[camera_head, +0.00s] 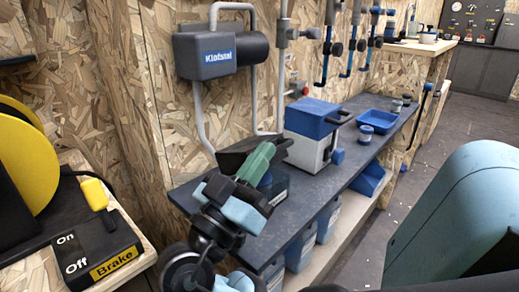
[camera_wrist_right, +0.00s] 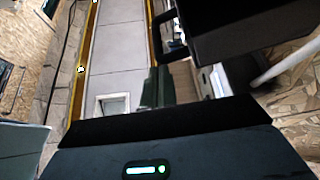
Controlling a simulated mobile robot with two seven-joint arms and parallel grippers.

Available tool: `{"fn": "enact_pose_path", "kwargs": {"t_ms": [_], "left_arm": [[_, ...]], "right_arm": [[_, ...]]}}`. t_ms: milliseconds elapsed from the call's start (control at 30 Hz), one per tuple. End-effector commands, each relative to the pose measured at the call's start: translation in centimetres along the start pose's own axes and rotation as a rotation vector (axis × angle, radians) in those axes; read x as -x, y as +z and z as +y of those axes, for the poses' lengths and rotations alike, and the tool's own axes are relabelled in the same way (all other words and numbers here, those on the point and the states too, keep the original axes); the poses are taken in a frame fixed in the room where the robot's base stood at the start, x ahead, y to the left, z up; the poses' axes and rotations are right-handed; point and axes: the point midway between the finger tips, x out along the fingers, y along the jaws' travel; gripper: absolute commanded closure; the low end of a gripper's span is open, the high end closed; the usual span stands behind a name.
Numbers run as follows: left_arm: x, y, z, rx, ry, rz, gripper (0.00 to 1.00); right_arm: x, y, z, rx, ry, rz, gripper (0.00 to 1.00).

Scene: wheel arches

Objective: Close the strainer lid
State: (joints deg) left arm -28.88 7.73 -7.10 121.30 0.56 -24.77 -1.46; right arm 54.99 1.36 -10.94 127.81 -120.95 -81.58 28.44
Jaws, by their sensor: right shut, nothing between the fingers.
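A dark lid-like piece (camera_head: 237,158) with a black handle at its right end shows behind my right gripper (camera_head: 260,160). It sits tilted over a dark bluish box (camera_head: 276,188) on the bench, which I take to be the strainer. My arm hides much of the box. The green fingers are shut and empty, in front of the lid; I cannot tell whether they touch it. In the right wrist view, the shut fingers (camera_wrist_right: 157,87) point up beside a black body (camera_wrist_right: 240,28) with a loop handle. My left gripper is not in view.
A white box with a blue top (camera_head: 313,122) stands on the dark bench (camera_head: 345,170), with a blue tray (camera_head: 367,120) beyond it. A Kiofanal unit (camera_head: 207,55) and pipes hang on the wall above. A brake switch box (camera_head: 90,250) is at the left.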

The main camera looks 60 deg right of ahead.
Motion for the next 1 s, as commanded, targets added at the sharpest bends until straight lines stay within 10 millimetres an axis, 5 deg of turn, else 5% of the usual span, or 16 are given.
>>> {"fn": "enact_pose_path", "kwargs": {"t_ms": [267, 700, 1000], "left_arm": [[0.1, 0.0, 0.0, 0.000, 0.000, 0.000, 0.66], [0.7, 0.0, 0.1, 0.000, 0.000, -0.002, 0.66], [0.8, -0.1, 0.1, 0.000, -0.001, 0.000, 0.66]], "right_arm": [[1.9, -0.4, 0.0, -0.001, -0.003, -0.002, 1.00], [9.3, -4.7, 0.9, -0.001, -0.003, 0.000, 1.00], [11.5, -5.8, 1.1, 0.000, 0.000, -0.001, 1.00]]}}
